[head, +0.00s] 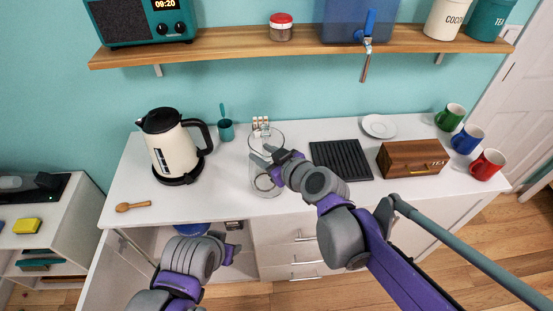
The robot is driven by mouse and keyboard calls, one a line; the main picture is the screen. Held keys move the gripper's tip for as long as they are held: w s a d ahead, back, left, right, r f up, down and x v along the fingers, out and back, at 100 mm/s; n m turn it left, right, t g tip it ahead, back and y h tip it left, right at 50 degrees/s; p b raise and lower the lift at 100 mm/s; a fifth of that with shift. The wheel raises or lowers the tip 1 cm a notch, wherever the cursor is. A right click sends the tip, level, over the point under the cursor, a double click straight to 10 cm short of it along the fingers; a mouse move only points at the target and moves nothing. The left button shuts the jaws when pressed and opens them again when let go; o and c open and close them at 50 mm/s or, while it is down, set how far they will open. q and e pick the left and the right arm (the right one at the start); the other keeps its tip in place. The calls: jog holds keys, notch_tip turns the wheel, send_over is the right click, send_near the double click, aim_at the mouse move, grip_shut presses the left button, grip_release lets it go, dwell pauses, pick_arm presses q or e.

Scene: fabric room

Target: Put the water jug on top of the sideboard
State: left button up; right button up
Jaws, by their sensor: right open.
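The water jug (264,184) is a clear glass vessel on the white top of the sideboard (228,178), left of centre, and looks upright. My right gripper (264,157) is open at the upper part of the jug, overlapping it in view; I cannot tell whether it touches the glass. My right arm hides part of the jug's right side. My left gripper (232,238) is low in front of the sideboard, near an open lower compartment; its jaws are too small and turned to read.
A kettle (170,145), teal cup (226,130) and wooden spoon (133,206) are left of the jug. A black rack (341,159), saucer (379,126), tea box (412,158) and mugs (487,164) are right. A wooden shelf (225,47) hangs above.

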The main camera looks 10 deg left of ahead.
jog(key=v, duration=0.7)
jog(key=shift+p, duration=0.35)
jog(key=shift+s+d, duration=0.1)
jog(key=shift+d, duration=0.1)
jog(key=s+d+f+m+g+h, duration=0.1)
jog(key=s+d+f+m+h, duration=0.2)
jog(key=d, duration=0.5)
jog(key=s+d+f+m+g+h, duration=0.1)
jog(key=s+d+f+m+h, duration=0.2)
jog(key=s+d+f, duration=0.3)
jog(key=s+d+f+m+g+h, duration=0.1)
jog(key=s+d+f+m+h, duration=0.2)
jog(key=d, duration=0.8)
notch_tip(320, 180, down, 2)
jog(key=s+m, duration=0.1)
jog(key=s, duration=0.1)
jog(key=shift+s+f+m+g+h, duration=0.15)
jog(key=shift+s+m+g+h, duration=0.15)
jog(key=shift+m+h, duration=0.1)
